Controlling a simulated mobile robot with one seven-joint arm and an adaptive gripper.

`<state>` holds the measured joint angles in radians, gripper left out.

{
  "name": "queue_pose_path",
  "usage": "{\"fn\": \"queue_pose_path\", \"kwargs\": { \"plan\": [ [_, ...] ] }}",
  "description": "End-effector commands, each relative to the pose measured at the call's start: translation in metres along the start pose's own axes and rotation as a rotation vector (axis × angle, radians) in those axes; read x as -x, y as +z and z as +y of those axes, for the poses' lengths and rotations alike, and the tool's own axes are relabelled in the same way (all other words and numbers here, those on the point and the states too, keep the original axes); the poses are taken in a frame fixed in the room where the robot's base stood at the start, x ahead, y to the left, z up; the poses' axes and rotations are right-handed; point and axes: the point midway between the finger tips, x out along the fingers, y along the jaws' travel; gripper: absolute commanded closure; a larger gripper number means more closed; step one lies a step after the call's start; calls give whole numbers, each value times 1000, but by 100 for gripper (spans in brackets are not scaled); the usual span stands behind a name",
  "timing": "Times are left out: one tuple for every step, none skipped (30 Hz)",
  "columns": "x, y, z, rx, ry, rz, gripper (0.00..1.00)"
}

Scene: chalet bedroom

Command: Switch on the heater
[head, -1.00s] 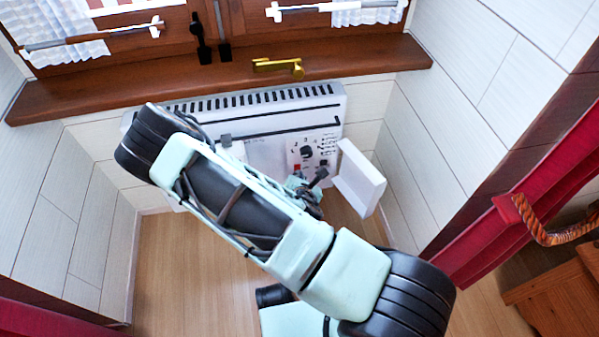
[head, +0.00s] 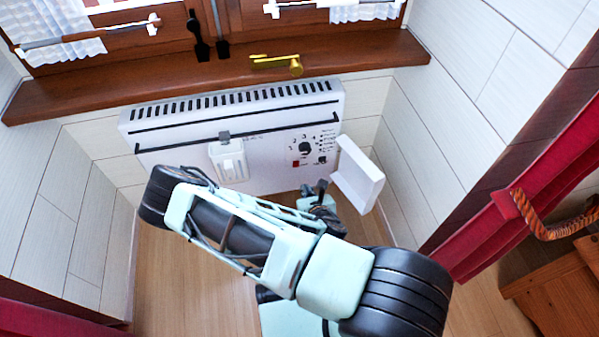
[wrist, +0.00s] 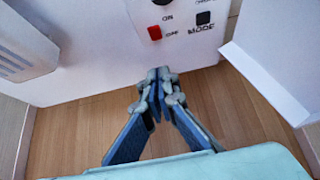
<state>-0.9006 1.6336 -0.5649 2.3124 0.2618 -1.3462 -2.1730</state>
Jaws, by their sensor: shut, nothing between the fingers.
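The white heater (head: 190,160) is mounted on the wall below the window sill. Its control panel shows a black dial (head: 305,148) and a red switch (head: 295,164). In the wrist view the red switch (wrist: 155,33) sits between the ON and OFF labels, left of a black MODE button (wrist: 203,18). I cannot tell which way the switch is set. My gripper (head: 321,188) is shut and empty, below the control panel and apart from it. In the wrist view my gripper (wrist: 158,75) points toward the heater's lower edge, beneath the red switch.
A white cover flap (head: 358,175) stands open right of the controls, close to my gripper. A white box (head: 230,162) hangs on the heater's front at left. The wooden sill (head: 370,60) juts out above. Walls close in on both sides; wooden floor (head: 170,270) lies below.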

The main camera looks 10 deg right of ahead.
Motion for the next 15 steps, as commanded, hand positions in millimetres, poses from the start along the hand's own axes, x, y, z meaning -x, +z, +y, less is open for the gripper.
{"fn": "queue_pose_path", "kwargs": {
  "plan": [
    [-4, 0, 0, -1, 0, -1, 100],
    [-6, -1, 0, -2, 1, -1, 100],
    [-11, -1, 1, -2, 1, -2, 100],
    [-15, -1, 0, -3, 1, -2, 100],
    [-20, -1, 0, -4, 1, -3, 100],
    [-27, -1, 0, -5, 0, -4, 100],
    [-33, -1, 0, -5, 0, -4, 100],
    [-40, -2, 1, -5, 2, -4, 100],
    [-49, -2, 0, -4, 0, -4, 100],
    [-56, -2, 0, -4, 1, -5, 100],
    [-62, -2, 0, -5, 0, -4, 100],
    [-71, -3, 0, -5, 1, -3, 100],
    [-78, -2, 0, -5, 0, -3, 100],
    [-84, -2, 0, -4, 0, -4, 100],
    [-92, -2, 0, -4, 0, -4, 100]
  ]
}}
